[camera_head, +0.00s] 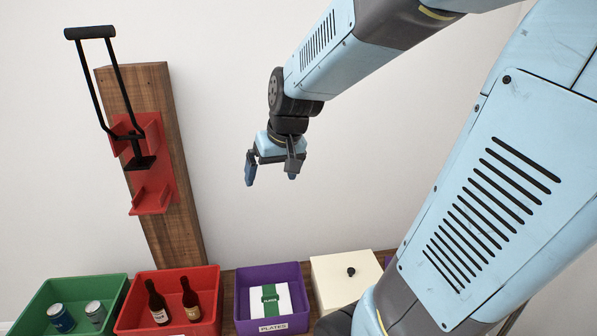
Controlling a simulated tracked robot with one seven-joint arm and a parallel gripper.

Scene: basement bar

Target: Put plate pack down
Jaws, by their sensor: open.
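The plate pack (270,300) is a white square pack with a green band across it. It lies inside the purple bin (273,273), whose front label reads PLATES. My gripper (270,177) is open and empty, with its fingers pointing down. It hangs in the air well above the purple bin, apart from the pack.
A green bin (110,284) with two cans and a red bin (210,275) with two bottles stand left. A cream box (335,270) with a black knob stands right. A wooden post (160,90) carries a red bracket (150,203) and a black-handled tool (90,33).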

